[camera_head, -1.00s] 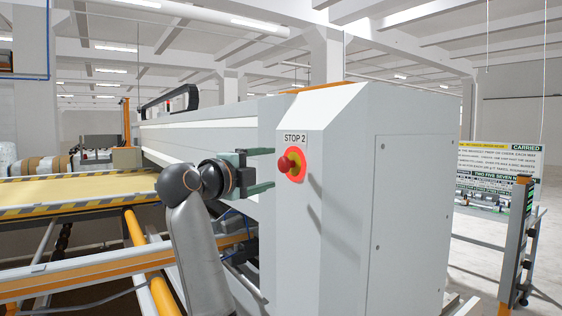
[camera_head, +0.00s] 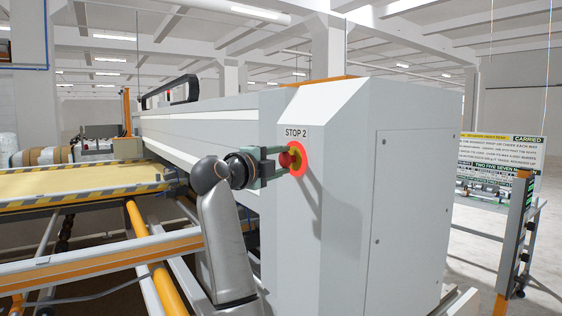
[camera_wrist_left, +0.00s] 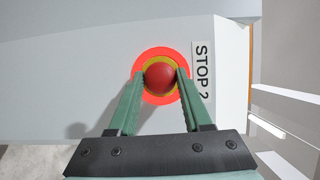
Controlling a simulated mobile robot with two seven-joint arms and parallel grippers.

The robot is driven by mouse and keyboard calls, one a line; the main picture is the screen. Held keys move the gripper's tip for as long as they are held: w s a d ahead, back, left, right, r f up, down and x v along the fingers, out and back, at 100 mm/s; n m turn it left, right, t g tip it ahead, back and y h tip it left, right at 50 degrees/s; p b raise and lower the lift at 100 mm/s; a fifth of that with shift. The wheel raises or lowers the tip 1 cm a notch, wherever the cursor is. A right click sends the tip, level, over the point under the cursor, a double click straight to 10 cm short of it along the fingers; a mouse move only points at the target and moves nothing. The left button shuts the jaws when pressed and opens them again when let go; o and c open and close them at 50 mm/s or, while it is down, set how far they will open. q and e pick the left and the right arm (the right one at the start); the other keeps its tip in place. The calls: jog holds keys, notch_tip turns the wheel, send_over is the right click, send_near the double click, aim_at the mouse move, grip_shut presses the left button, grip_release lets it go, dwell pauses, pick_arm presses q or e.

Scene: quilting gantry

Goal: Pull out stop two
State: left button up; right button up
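The stop two button is a red knob (camera_head: 295,155) on a yellow and orange-red round backing, under the "STOP 2" label (camera_head: 296,133) on the white cabinet. In the left wrist view the knob (camera_wrist_left: 160,77) sits between the green fingertips. My left gripper (camera_head: 284,160) points at the button from the left, one finger above it and one below. Its fingers are apart, with the tips at the knob's sides. I cannot tell whether they touch it. My right gripper is not in view.
The cabinet's flat side panel (camera_head: 402,200) is to the right of the button. A yellow padded table (camera_head: 80,183) with striped edges and an orange rail (camera_head: 165,285) are at the left. A sign board (camera_head: 500,158) and an orange-topped post (camera_head: 515,235) stand at the right.

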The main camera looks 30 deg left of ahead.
pick_arm(q)
grip_shut()
jog(key=shift+s+a+r, duration=0.4)
jog(key=shift+a, duration=0.1)
jog(key=shift+s+f+b, duration=0.2)
jog(key=shift+s+b, duration=0.15)
jog(key=shift+s, duration=0.05)
dwell(0.4)
